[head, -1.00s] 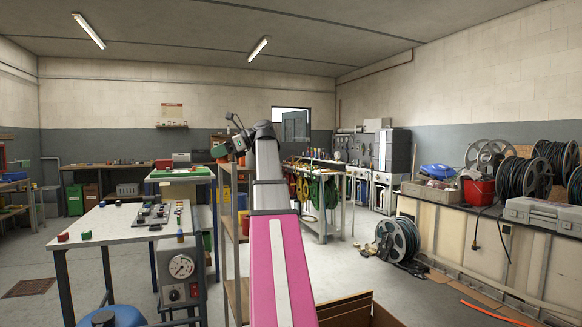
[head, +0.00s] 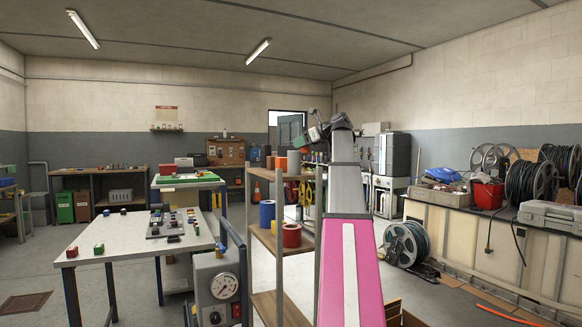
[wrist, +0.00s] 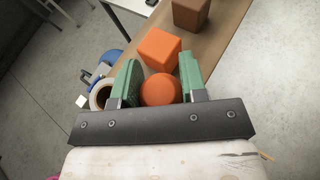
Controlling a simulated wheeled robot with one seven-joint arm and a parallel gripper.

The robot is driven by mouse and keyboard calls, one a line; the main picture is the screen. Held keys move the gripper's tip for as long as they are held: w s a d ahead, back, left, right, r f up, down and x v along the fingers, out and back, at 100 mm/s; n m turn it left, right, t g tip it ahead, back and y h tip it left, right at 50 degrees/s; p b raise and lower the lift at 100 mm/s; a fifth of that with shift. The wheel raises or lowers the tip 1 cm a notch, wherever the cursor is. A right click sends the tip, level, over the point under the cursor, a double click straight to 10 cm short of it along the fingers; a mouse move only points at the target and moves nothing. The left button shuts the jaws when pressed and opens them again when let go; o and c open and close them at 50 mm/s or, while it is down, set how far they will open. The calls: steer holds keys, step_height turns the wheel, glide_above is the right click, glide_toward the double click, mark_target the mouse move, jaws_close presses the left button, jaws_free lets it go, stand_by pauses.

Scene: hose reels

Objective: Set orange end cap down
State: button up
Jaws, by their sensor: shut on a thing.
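The orange end cap (wrist: 160,90) shows a rounded face between the green fingers of my gripper (wrist: 160,82) in the wrist view. The gripper is shut on it. Past the cap, an orange block (wrist: 159,48) stands on a brown board surface (wrist: 214,42). I cannot tell whether the cap touches that surface.
A brown block (wrist: 192,14) stands farther along the board. A pale ring (wrist: 100,95) lies left of the fingers. A blue roll (head: 267,213) and a red roll (head: 291,236) stand on the middle shelf. A grey worktable (head: 125,238) stands left.

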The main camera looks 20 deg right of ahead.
step_height(320, 180, down, 8)
steer(key=shift+a+r, duration=0.1)
steer(key=shift+r, duration=0.05)
stand_by(0.4)
steer(key=o, duration=0.6)
steer(key=shift+o, duration=0.2)
